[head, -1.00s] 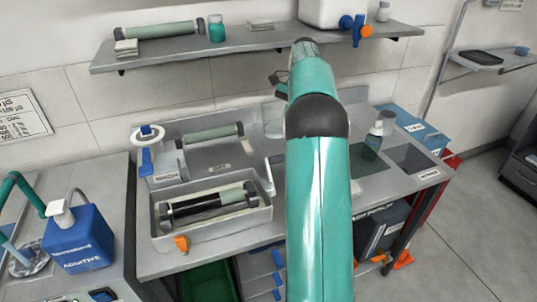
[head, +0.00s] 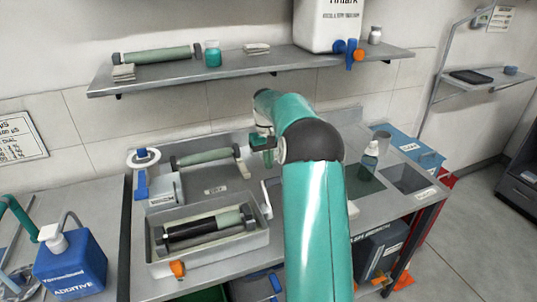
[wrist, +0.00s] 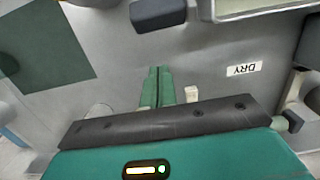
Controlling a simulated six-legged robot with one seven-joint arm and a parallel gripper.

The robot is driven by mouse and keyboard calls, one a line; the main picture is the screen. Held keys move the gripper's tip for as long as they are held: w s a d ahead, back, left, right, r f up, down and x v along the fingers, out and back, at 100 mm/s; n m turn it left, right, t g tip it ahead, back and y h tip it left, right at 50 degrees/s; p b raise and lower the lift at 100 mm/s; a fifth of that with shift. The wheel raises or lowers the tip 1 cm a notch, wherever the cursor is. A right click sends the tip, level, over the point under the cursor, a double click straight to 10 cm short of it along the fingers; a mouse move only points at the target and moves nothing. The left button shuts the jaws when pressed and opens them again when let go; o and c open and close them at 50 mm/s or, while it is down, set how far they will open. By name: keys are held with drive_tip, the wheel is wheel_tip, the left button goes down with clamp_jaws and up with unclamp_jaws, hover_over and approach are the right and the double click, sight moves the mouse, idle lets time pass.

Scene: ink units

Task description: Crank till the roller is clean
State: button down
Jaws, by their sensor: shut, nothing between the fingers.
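A roller (head: 205,229) lies in a grey tray (head: 262,241). Its left part is black and its right part is green. An orange knob (head: 177,268) is on the tray's front left. A pale upright lever (head: 266,199), possibly the crank, stands at the tray's right end. My gripper (head: 262,142) is small in the head view, above the bench and right of the rear green roller (head: 204,157). In the wrist view my gripper (wrist: 158,72) has its green fingers together, empty, over bare bench near a DRY label (wrist: 243,70). My arm covers part of the bench.
A shelf (head: 230,67) hangs above. A blue additive bottle (head: 70,262) is at lower left.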

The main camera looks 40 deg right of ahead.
drive_tip(key=f, duration=0.5)
drive_tip(key=shift+s+a+f, duration=0.1)
drive_tip(key=shift+s+f, duration=0.15)
drive_tip(key=shift+s, duration=0.1)
drive_tip(key=s+r, duration=0.2)
drive_tip(key=r, duration=0.1)
drive_tip(key=shift+s+a+r, duration=0.15)
drive_tip(key=shift+s+a, duration=0.15)
drive_tip(key=shift+a, duration=0.05)
drive_tip(key=shift+r, duration=0.1)
